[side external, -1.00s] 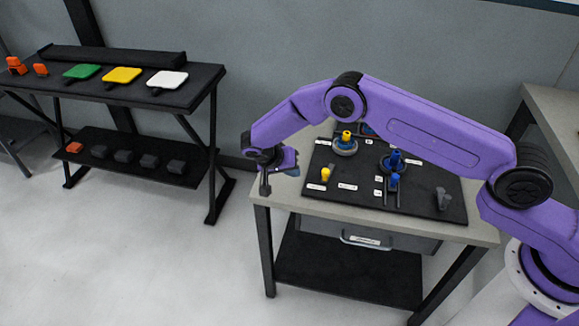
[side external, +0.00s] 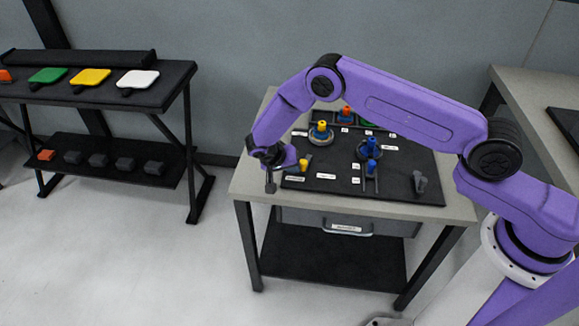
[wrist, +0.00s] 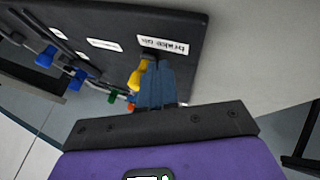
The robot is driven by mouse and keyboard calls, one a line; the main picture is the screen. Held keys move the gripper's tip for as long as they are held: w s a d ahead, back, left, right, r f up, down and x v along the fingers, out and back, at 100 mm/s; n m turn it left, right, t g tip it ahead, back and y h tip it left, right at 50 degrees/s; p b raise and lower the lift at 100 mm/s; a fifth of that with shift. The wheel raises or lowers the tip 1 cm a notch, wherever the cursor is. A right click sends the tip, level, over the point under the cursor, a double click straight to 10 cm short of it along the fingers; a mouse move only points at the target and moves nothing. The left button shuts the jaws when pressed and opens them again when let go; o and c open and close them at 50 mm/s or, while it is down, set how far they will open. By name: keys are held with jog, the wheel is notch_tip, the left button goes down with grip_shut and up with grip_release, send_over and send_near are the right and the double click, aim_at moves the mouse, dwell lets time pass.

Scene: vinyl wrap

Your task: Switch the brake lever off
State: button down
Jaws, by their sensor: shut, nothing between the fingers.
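The brake lever has a yellow handle (side external: 303,165) at the front left of the black panel (side external: 410,165). In the wrist view its yellow handle (wrist: 137,76) shows just left of my fingers, beside a white label (wrist: 163,45) that seems to read "brake" with a second word. My gripper (side external: 270,187) is shut and empty, at the table's left front corner, just left of the lever. In the wrist view my gripper's fingers (wrist: 157,80) are together and cover part of the lever. I cannot tell whether they touch it.
Blue-handled controls (side external: 369,148), a yellow-topped knob (side external: 321,129) and a red-topped knob (side external: 347,113) stand on the panel. A grey lever (side external: 419,182) is at the panel's right. A drawer (side external: 345,226) is below. A shelf (side external: 100,95) with coloured paddles stands apart at left.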

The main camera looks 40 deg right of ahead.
aim_at(305, 172)
dwell(0.3)
jog(key=shift+s+d+n+t+y, duration=0.2)
jog(key=shift+s+d+n+t, duration=0.3)
jog(key=shift+s+n, duration=0.4)
jog(key=shift+s+d+n+t+y, duration=0.25)
jog(key=shift+s+n+t, duration=0.35)
jog(key=shift+n, duration=0.5)
jog(key=shift+s+d+n+t+y, duration=0.45)
jog(key=shift+s+d+n+t, duration=0.3)
jog(key=shift+n, duration=0.45)
jog(key=d+n, duration=0.1)
jog(key=s+n+t+y, duration=0.1)
jog(key=shift+d+n, duration=0.3)
jog(key=shift+d, duration=0.25)
jog(key=shift+s+d, duration=0.15)
jog(key=shift+d, duration=0.4)
jog(key=shift+s+d, duration=0.15)
jog(key=shift+d, duration=0.4)
